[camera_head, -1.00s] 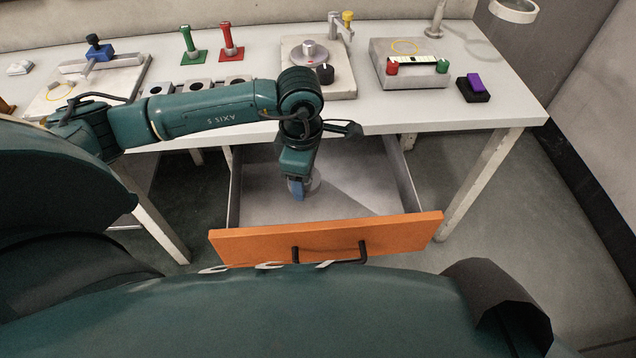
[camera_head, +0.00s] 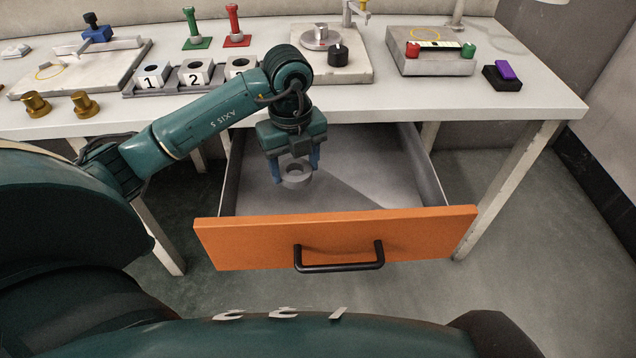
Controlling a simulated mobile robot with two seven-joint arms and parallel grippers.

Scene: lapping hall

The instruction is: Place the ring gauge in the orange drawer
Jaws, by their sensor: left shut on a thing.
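The orange drawer (camera_head: 220,240) is pulled out from under the bench, with its grey inside open to view and a black handle (camera_head: 340,258) on its front. My left gripper (camera_head: 294,166) points down over the drawer opening, towards its left side. Its blue fingers are shut on the ring gauge (camera_head: 296,178), a grey ring with a central hole. I cannot tell whether the ring touches the drawer floor. My right gripper is not in view.
The bench top (camera_head: 420,96) above carries a numbered block rack (camera_head: 196,72), brass plugs (camera_head: 84,104), green (camera_head: 194,30) and red (camera_head: 235,28) handled tools, a dial plate (camera_head: 345,70) and a purple-topped block (camera_head: 503,74). The drawer's right half is empty.

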